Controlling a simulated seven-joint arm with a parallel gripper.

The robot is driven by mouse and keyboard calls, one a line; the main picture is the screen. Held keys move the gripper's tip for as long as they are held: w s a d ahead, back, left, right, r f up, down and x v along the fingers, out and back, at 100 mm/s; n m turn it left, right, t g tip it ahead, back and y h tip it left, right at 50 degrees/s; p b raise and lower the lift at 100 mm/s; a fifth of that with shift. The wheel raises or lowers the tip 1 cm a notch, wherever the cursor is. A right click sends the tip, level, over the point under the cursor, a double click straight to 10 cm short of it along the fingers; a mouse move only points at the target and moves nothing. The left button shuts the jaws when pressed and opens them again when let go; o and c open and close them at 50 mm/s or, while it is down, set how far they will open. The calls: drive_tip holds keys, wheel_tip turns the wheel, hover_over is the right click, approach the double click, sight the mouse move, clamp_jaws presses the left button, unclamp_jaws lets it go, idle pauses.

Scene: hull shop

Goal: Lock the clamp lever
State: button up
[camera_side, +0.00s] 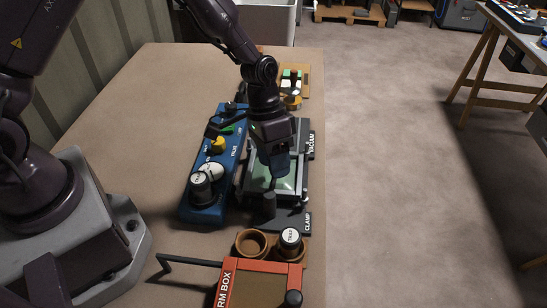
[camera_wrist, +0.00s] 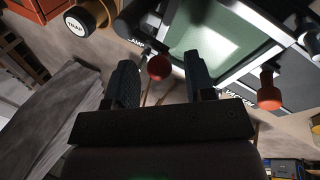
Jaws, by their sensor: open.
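In the wrist view a red ball knob (camera_wrist: 158,67) on a thin dark stem shows between my fingertips, near a partly hidden label; I take it as the clamp lever's end. My gripper (camera_wrist: 162,75) is open, with one finger on each side of the knob; I cannot tell whether either touches it. In the side view my gripper (camera_side: 275,172) points down over the green-topped frame (camera_side: 287,181) and hides the knob. The CLAMP plate (camera_side: 305,223) lies in front of the frame, with a dark upright cylinder (camera_side: 269,206) beside it.
A second red knob (camera_wrist: 268,92) stands by the VACUUM label (camera_wrist: 239,96). A blue panel (camera_side: 205,208) with knobs lies left of the frame. A red box (camera_side: 234,284) and two round holders, one with a TRAP-marked cap (camera_side: 290,238), are in front.

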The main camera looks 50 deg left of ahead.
clamp_jaws()
drive_tip(key=shift+s+a+n, duration=0.2)
drive_tip(key=shift+s+n, duration=0.05)
drive_tip(key=shift+n, duration=0.35)
unclamp_jaws()
drive_tip(key=s+v, duration=0.1)
drive_tip(key=v, duration=1.2)
drive_tip(key=shift+w, duration=0.3)
drive_tip(key=shift+a, duration=0.15)
